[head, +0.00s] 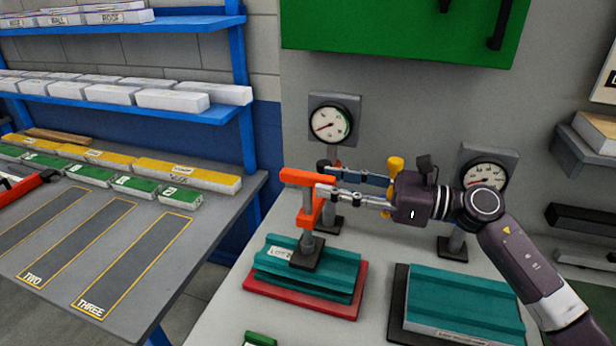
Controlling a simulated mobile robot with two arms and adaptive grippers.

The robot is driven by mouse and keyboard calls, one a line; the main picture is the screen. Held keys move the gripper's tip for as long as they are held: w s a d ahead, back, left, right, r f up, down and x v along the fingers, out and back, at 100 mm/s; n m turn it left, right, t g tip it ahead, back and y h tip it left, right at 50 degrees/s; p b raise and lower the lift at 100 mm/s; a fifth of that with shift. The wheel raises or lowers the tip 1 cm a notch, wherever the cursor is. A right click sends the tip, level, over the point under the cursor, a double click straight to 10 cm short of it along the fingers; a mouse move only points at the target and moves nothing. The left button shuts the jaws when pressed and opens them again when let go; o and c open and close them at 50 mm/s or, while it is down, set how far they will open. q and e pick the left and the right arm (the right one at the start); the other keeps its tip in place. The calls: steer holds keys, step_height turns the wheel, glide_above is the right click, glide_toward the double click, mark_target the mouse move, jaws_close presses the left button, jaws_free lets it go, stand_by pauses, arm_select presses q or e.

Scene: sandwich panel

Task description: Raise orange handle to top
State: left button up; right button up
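The orange handle (300,177) is a bar on top of an orange and grey post. The post's dark foot rests on a stack of teal panels (325,270) on a red base (345,308). My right gripper (323,177) comes in from the right. Its two fingers are apart, with their tips at the right end of the handle, one behind it and one in front. I cannot tell whether they grip it. My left gripper is not in view.
A second teal panel (465,300) lies at right on a dark base. A green box (400,28) hangs above. Blue shelves (170,106) are at left.

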mark_target(308, 174)
steer(key=p+x, duration=0.1)
steer(key=x, duration=0.3)
steer(key=shift+w+a+r+p, duration=0.15)
steer(key=shift+a+r+p, duration=0.05)
steer(key=shift+p, duration=0.1)
steer(key=shift+w+a+f, duration=0.15)
steer(key=shift+a, duration=0.4)
jaws_close()
